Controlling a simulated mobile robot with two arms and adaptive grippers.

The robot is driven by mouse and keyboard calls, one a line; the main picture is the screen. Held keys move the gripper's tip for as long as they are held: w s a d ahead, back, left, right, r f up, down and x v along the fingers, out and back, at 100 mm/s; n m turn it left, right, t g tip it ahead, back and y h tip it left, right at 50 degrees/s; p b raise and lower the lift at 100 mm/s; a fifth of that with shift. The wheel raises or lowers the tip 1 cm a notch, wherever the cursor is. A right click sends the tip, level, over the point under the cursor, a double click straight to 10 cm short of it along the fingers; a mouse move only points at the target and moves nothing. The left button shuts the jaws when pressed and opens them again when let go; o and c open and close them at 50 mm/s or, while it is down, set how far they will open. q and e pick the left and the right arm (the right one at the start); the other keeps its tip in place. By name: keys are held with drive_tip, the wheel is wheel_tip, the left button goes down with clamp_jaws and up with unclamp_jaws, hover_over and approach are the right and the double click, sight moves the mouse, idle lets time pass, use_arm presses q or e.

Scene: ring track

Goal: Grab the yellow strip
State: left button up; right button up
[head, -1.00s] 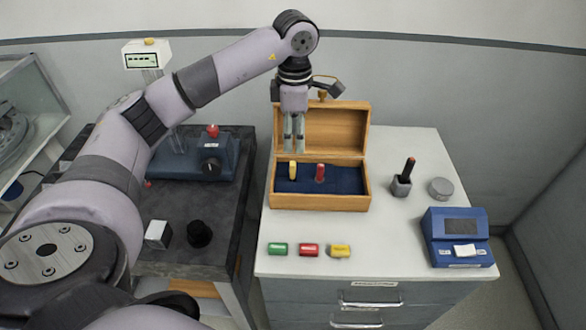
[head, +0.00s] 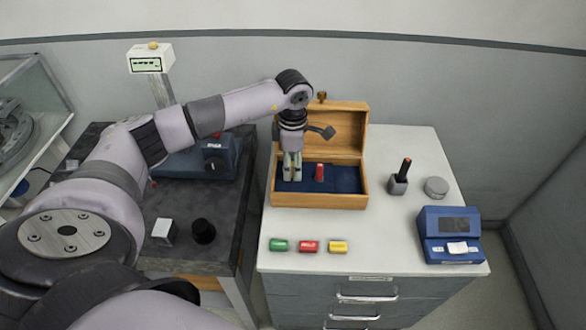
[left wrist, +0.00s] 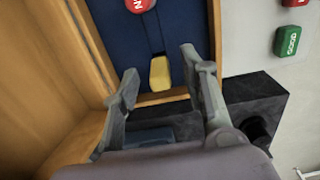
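The yellow strip (left wrist: 160,73) shows in the left wrist view, in the wooden box's blue-lined inside, between my two spread fingertips. In the head view it is hidden behind the fingers. My left gripper (head: 291,176) is down in the left part of the open wooden box (head: 318,200), pointing downward. In the left wrist view the left gripper (left wrist: 160,73) is open, with a gap on both sides of the strip. I cannot tell whether the fingertips reach down beside it. My right gripper is not in view.
Green (head: 279,246), red (head: 309,247) and yellow (head: 338,247) labelled blocks lie in front. The raised lid (head: 335,130) is behind. A blue device (head: 450,237) stands at right.

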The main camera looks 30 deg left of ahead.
use_arm(q)
drive_tip(key=shift+c, duration=0.4)
clamp_jaws()
drive_tip(key=shift+r, duration=0.15)
